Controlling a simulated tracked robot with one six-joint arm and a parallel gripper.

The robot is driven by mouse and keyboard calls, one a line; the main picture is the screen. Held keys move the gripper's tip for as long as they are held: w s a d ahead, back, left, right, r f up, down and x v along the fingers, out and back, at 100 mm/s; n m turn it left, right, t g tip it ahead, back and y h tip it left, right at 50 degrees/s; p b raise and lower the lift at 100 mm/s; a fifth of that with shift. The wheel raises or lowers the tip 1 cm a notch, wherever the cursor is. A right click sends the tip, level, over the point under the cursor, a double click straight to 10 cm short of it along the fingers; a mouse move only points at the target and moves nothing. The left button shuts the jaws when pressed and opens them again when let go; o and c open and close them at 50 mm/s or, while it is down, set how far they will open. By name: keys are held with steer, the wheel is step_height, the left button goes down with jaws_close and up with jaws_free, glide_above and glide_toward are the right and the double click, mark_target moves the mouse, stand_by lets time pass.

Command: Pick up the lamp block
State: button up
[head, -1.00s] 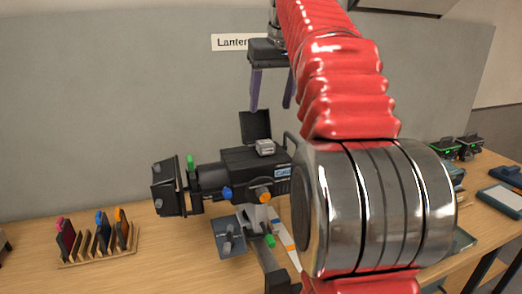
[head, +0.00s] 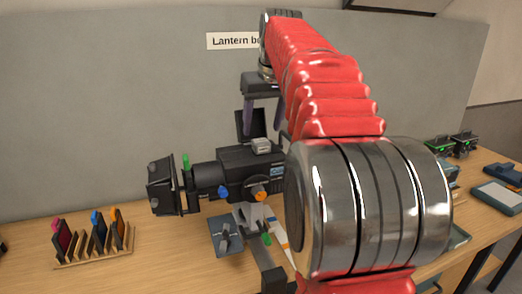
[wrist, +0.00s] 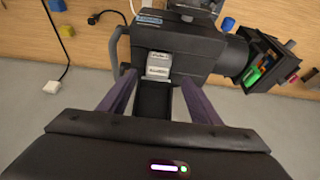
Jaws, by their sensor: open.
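The lamp block, a small light-grey block (head: 261,146), sits on top of the black stage lantern (head: 235,168). In the wrist view the block (wrist: 158,65) lies between the line of my two fingers, at the lantern housing's edge. My gripper (head: 263,128) has purple fingers spread apart and pointing down. It is open and empty, just above the block and close to it. The lantern's open black lid (head: 244,122) stands up behind the block, and it shows as a dark strip between my fingers in the wrist view (wrist: 154,100).
A wooden rack (head: 95,248) with coloured filter frames stands at the left. Barn doors (head: 163,186) project from the lantern's left end. A grey panel (head: 120,100) stands close behind. Small devices with green lights (head: 452,146) and a tray (head: 497,196) are at the right.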

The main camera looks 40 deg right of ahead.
mark_target(261, 141)
steer(key=shift+w+f, duration=0.1)
steer(key=shift+f, duration=0.15)
steer(key=shift+x, duration=2.45)
steer(key=shift+d, duration=0.15)
steer(key=shift+c, duration=0.5)
steer(key=c, duration=0.9)
